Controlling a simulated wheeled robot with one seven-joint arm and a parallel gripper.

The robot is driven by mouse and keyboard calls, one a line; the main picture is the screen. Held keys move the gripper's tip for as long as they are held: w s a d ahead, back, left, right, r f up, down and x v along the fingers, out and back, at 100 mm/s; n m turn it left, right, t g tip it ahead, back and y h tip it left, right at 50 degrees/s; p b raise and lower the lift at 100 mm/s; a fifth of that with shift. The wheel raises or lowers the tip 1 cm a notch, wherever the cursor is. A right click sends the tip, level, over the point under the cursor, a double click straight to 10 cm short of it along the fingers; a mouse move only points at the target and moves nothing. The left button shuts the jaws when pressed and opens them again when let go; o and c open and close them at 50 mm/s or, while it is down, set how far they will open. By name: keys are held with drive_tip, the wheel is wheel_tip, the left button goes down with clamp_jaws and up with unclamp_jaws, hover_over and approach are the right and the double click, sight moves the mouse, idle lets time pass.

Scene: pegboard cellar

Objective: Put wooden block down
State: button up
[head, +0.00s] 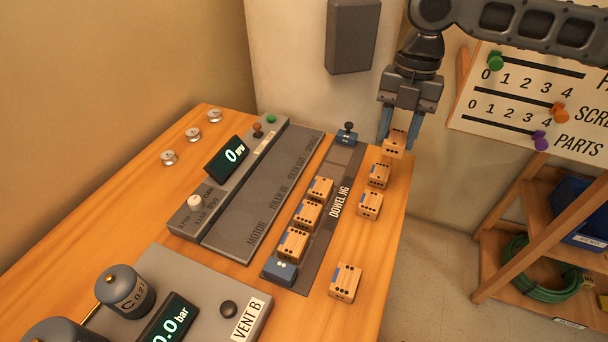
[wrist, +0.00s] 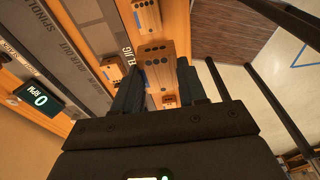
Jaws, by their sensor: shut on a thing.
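My gripper (head: 402,138) points down at the far right corner of the table, shut on a wooden block (head: 394,147) with dark holes. The held block (wrist: 158,62) also shows between the dark fingers in the wrist view. I cannot tell whether its underside touches the table. Three similar blocks, such as the middle one (head: 306,214), sit in a row on the dowel jig (head: 318,240). Three more stand loose right of the jig: one far (head: 379,175), one in the middle (head: 370,204) and one near (head: 345,282).
The wooden table (head: 330,316) is clear between the middle and near loose blocks. A shelf (head: 540,225) stands at right.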

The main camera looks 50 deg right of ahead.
drive_tip(key=w+a+f, duration=0.1)
drive_tip(key=w+f, duration=0.1)
drive_tip(key=w, duration=0.1)
drive_tip(key=w+a+f+p, duration=0.1)
drive_tip(key=w+f, duration=0.1)
drive_tip(key=w, duration=0.2)
drive_tip(key=w+a+f, duration=0.2)
drive_tip(key=w+f, duration=0.1)
drive_tip(key=shift+w+a+p, duration=0.1)
drive_tip(key=shift+w+p, duration=0.25)
drive_tip(key=shift+w, duration=0.05)
drive_tip(key=shift+f+p, duration=0.35)
drive_tip(key=shift+f, duration=1.6)
drive_tip(key=o, duration=1.1)
drive_tip(key=shift+f, duration=0.1)
